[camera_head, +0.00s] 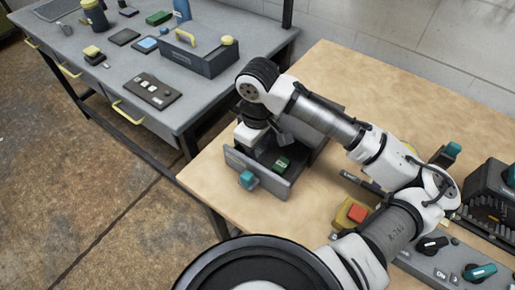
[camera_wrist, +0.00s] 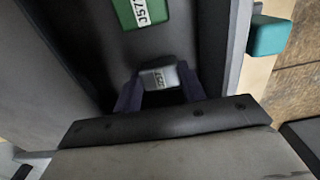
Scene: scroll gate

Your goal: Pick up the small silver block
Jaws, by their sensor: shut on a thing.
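The small silver block (camera_wrist: 158,78) with a printed label shows in the wrist view between the two dark fingers of my gripper (camera_wrist: 159,86). My gripper is shut on it. The fingers are inside or just over an open grey drawer (camera_head: 262,178) with a teal knob (camera_head: 247,179). I cannot tell whether the block touches the drawer floor. In the head view my arm reaches down to the drawer and the silver block cannot be made out clearly.
A green labelled block (camera_head: 283,163) lies in the drawer, also in the wrist view (camera_wrist: 140,12). Drawer walls stand close around my gripper. A red button on a yellow base (camera_head: 356,213) and a control panel (camera_head: 450,262) are to the right on the wooden table (camera_head: 330,75).

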